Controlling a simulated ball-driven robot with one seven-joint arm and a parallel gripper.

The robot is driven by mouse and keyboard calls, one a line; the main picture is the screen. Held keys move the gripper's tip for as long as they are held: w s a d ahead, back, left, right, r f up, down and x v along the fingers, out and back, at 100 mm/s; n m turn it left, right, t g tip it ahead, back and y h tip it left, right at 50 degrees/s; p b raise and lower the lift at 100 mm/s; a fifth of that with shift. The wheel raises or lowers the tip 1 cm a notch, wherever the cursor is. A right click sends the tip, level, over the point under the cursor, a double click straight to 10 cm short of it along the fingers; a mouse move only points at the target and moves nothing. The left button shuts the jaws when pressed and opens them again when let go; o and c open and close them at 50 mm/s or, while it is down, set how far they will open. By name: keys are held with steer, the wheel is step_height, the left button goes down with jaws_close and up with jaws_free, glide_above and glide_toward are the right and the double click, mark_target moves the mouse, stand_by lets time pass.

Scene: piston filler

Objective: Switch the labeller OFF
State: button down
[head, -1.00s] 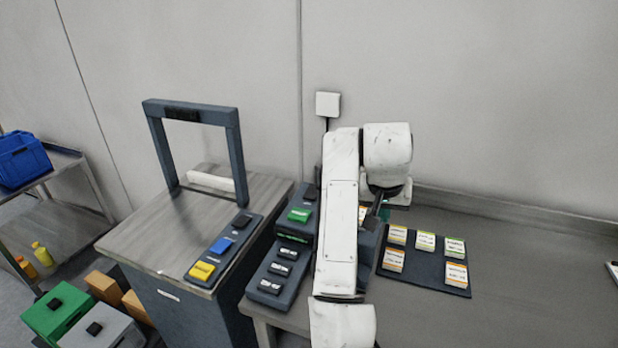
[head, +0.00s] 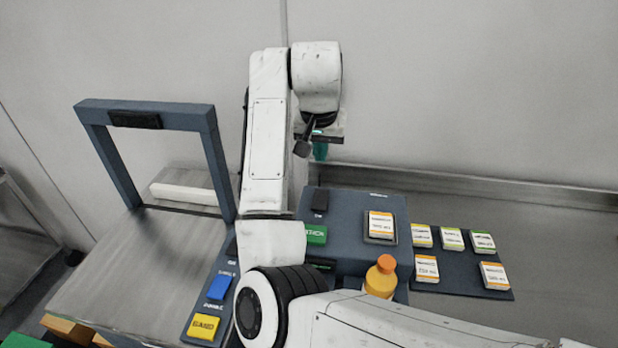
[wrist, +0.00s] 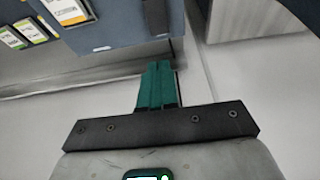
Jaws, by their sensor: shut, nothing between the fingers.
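A dark blue machine (head: 352,208) stands on the bench and holds an orange-edged label card (head: 380,225). I take it to be the labeller, though its lettering is too small to read. A black switch (head: 319,200) sits at its back left, above a green button (head: 316,234); which way the switch is set cannot be told. My gripper (head: 320,152) is up behind the switch, near the wall, touching nothing. Its teal fingers (wrist: 157,85) are shut and empty in the wrist view, pointing toward the machine's edge (wrist: 115,30). My arm hides the machine's left front.
A yellow bottle with an orange cap (head: 381,277) stands at the machine's front. A dark mat (head: 470,280) with several label cards lies to the right. At left, a frame-topped unit (head: 150,112) has blue (head: 219,287) and yellow (head: 204,326) buttons.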

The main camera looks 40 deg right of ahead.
mark_target(322, 192)
steer(key=shift+w+f, duration=0.1)
steer(key=p+x, duration=0.1)
steer(key=x, duration=0.8)
steer(key=p+x, duration=0.1)
steer(key=x, duration=0.3)
steer(key=shift+s+a+f+p, duration=0.15)
steer(key=shift+s+f+p, duration=0.2)
steer(key=shift+f, duration=0.1)
